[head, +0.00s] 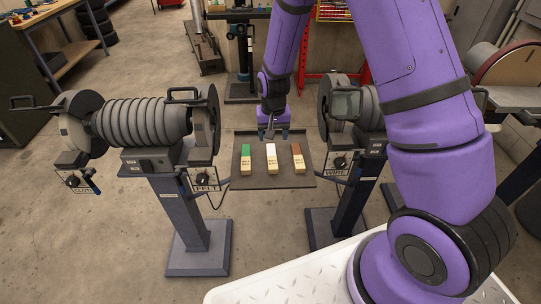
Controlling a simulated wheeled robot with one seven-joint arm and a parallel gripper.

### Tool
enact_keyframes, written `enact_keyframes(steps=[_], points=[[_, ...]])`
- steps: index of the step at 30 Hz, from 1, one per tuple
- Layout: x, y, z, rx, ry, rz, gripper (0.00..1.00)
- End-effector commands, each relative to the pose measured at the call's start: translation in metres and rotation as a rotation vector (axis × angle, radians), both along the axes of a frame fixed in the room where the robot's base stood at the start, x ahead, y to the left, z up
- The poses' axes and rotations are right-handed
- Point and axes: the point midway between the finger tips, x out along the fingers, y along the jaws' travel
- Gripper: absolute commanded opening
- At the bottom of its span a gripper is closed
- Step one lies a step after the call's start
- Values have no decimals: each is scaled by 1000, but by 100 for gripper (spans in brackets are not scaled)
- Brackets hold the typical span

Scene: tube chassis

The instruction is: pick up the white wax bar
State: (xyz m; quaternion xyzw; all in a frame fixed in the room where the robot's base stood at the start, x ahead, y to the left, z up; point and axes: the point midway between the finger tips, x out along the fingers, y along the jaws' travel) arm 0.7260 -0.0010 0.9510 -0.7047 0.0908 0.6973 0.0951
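The white wax bar (271,155) lies in the middle of a row of three bars on a dark flat tray (257,183). Its long side runs away from me, and its near part has a label. A green-ended bar (246,157) lies to its left and a brown-ended bar (298,157) to its right, with gaps between. My gripper (273,134) points down above the tray, just beyond the far end of the white bar. Its two fingers look apart, with nothing visible between them. Its exact height above the tray is hard to tell.
A buffing machine with a ribbed drum (143,122) stands left of the tray. Another machine on a post (345,205) stands right of it, close to the tray edge. My arm covers much of the right side. Open concrete floor (90,225) lies at the left.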

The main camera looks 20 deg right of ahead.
Motion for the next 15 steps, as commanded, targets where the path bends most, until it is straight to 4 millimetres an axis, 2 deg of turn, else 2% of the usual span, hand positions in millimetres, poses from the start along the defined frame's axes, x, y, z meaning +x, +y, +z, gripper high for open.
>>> enact_keyframes(steps=[1, 8, 15], points=[[0, 1, -9, -2, 7, -3, 66], [0, 1, -32, -5, 15, -8, 66], [1, 2, -64, -5, 14, -7, 66]])
